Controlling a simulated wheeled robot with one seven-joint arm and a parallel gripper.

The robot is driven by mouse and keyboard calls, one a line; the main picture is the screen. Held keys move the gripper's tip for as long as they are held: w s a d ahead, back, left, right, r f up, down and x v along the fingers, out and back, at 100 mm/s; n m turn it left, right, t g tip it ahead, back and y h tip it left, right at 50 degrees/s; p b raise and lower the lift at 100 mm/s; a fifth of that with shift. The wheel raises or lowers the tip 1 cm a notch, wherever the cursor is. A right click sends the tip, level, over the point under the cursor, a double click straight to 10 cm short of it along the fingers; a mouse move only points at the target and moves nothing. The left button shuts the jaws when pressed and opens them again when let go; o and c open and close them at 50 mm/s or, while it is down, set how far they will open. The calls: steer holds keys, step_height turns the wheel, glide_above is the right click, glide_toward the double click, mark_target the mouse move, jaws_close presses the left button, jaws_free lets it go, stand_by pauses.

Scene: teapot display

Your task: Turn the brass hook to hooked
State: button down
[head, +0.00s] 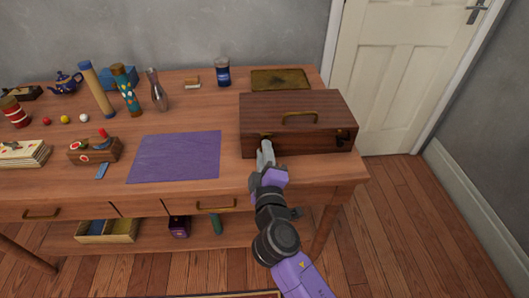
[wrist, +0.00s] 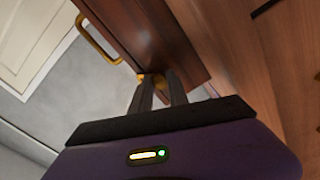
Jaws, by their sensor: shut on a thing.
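A dark brown wooden case (head: 298,104) lies on the right part of the table, with a brass handle (head: 299,117) on its lid. A small brass hook (head: 265,136) is on the left of the case's front. My gripper (head: 265,149) reaches the front of the case there. In the wrist view, my gripper's fingers (wrist: 163,92) are closed on the brass hook (wrist: 158,78) at the edge of the case (wrist: 140,38). The fingers hide most of the hook, so I cannot tell its exact angle. A second fitting (head: 341,136) shows at the right of the case's front.
A purple mat (head: 174,157) lies left of the case. A brass-coloured tray (head: 280,79) and a dark blue jar (head: 223,72) stand behind it. A glass carafe (head: 157,90) and patterned cylinder (head: 127,90) stand further left.

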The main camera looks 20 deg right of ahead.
steer(key=c, duration=1.3)
jaws_free()
steer(key=shift+v, duration=3.95)
steer(key=shift+a, duration=0.1)
steer(key=s+a+r+m+y+p, duration=0.1)
steer(key=s+a+y+p, duration=0.1)
steer(key=s+a+y, duration=0.45)
steer(key=s+d+r+m+p, duration=0.2)
steer(key=s+d+m, duration=0.1)
steer(key=s, duration=0.6)
steer(key=s+d+r+m+g+p, duration=0.1)
steer(key=s+d+r+m+p, duration=0.1)
steer(key=s, duration=0.8)
steer(key=s+d+r+m+g+h+p, duration=0.1)
steer(key=s+d+r+m+p, duration=0.2)
steer(key=s, duration=0.7)
steer(key=shift+s+d+r+m+p, duration=0.3)
steer(key=shift+d+r+p, duration=0.15)
steer(key=shift+r, duration=0.25)
